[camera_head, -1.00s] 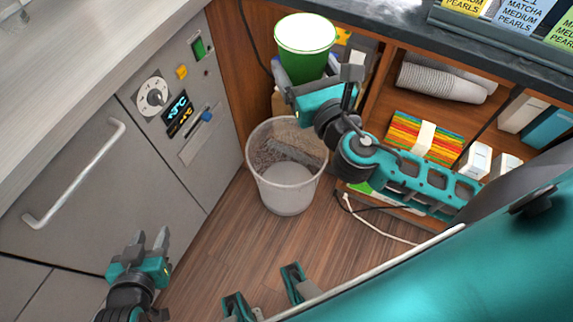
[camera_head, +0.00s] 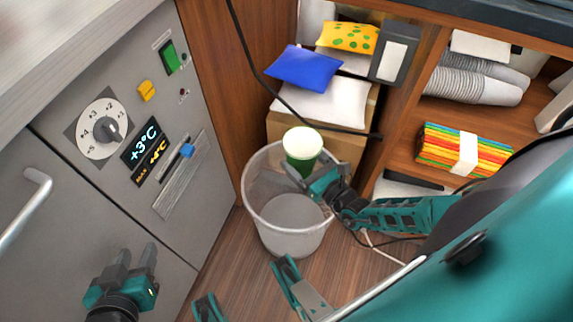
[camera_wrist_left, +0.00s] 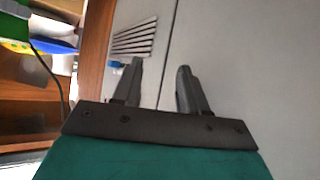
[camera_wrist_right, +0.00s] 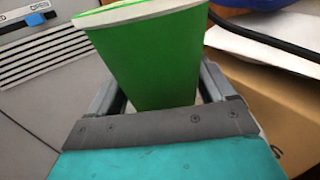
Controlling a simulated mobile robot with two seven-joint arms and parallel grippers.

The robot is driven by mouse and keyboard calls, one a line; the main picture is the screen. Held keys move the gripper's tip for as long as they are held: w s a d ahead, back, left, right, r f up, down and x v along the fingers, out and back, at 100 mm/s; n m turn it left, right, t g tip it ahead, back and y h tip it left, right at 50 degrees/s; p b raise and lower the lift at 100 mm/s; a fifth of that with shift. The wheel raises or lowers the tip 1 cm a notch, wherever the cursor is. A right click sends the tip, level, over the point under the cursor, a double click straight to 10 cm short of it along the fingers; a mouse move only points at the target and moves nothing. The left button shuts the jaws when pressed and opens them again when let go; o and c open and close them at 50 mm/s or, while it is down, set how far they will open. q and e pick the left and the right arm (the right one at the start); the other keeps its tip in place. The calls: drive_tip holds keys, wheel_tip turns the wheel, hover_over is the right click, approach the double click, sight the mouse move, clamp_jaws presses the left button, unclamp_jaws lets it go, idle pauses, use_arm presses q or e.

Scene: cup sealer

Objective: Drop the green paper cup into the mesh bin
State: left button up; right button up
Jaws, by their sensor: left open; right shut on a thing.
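The green paper cup (camera_head: 302,150) has a white top and is held upright over the back part of the mesh bin's opening in the head view. It also fills the middle of the right wrist view (camera_wrist_right: 155,62). My right gripper (camera_head: 308,178) is shut on the cup, with a finger on each side of it. The mesh bin (camera_head: 290,238) is a pale round bin on the wood floor, and its inside looks empty where I can see it. My left gripper (camera_head: 135,262) is open and empty, in front of the grey cabinet and left of the bin. It also shows in the left wrist view (camera_wrist_left: 160,85).
A grey cabinet (camera_head: 75,190) with a dial and display stands left of the bin. A cardboard box (camera_head: 345,150) with a blue packet (camera_head: 303,68) above it is behind the bin. Shelves with stacked cups (camera_head: 480,80) and colourful packs (camera_head: 462,150) are at right. A black cable hangs behind.

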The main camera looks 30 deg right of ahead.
wheel_tip(320, 180, down, 5)
drive_tip(key=b, duration=0.3)
drive_tip(key=shift+r+b, duration=0.1)
drive_tip(key=shift+b, duration=0.3)
drive_tip(key=shift+f+b, duration=0.45)
drive_tip(key=shift+f, duration=0.1)
use_arm(q)
drive_tip(key=shift+w+d+f+h, duration=0.1)
drive_tip(key=shift+d+f+h, duration=0.1)
drive_tip(key=shift+d+f, duration=0.3)
drive_tip(key=shift+w+d+f+h, duration=0.1)
drive_tip(key=shift+d+f+h, duration=0.15)
drive_tip(key=shift+f, duration=0.4)
use_arm(e)
drive_tip(key=shift+f, duration=0.1)
drive_tip(key=o, duration=1)
use_arm(q)
drive_tip(key=shift+s, duration=0.15)
use_arm(e)
drive_tip(key=shift+s, duration=0.2)
